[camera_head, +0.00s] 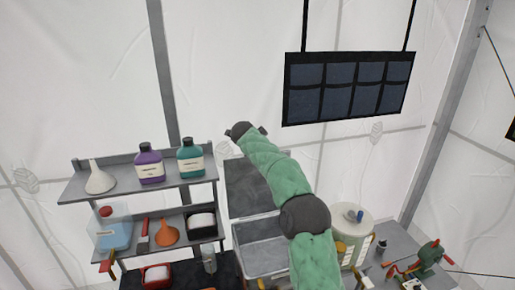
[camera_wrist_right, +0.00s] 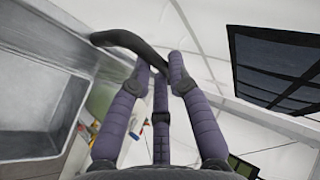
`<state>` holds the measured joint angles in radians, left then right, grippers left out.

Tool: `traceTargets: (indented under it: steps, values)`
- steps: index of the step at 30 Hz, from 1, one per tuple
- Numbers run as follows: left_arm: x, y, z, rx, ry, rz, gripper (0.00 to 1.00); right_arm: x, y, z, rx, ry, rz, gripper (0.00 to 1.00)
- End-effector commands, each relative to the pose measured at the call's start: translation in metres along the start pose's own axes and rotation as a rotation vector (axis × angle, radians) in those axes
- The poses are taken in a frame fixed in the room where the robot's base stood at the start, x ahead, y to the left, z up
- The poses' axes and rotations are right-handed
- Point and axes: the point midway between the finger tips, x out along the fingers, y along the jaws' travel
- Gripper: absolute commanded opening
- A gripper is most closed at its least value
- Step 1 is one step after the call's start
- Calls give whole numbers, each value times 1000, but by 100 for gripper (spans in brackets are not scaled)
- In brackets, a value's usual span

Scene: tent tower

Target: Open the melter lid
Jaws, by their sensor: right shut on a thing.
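The melter is a grey metal box (camera_head: 262,252) with an open top, partly hidden behind my right arm. Its grey lid (camera_head: 243,182) stands raised behind the box. The basin also fills the left side of the right wrist view (camera_wrist_right: 42,105). My right arm, in a green sleeve, reaches up across the lid. In the right wrist view, the purple fingers of my right gripper (camera_wrist_right: 160,65) are shut on a dark curved handle (camera_wrist_right: 120,38). My left gripper is not in view.
A cream drum (camera_head: 352,222) stands right of the melter. A dark panel (camera_head: 349,87) hangs above.

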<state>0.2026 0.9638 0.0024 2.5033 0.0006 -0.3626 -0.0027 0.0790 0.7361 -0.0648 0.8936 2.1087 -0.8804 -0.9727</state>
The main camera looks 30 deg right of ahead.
Motion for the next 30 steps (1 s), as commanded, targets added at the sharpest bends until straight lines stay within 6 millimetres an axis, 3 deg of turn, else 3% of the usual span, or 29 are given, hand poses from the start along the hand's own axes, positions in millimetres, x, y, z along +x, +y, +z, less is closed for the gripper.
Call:
traceTargets:
  steps: [1, 11, 12, 14, 30]
  values:
    - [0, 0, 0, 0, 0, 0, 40, -8, -13, -7, 10, 3, -25, 0]
    - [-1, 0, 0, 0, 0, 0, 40, -9, -14, -8, 11, 3, -27, 0]
    - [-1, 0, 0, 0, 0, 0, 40, -9, -14, -8, 11, 3, -28, 30]
    - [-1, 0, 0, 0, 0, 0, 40, -9, -14, -8, 11, 3, -28, 44]
    - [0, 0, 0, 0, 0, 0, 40, -4, -6, -3, 6, 1, -12, 44]
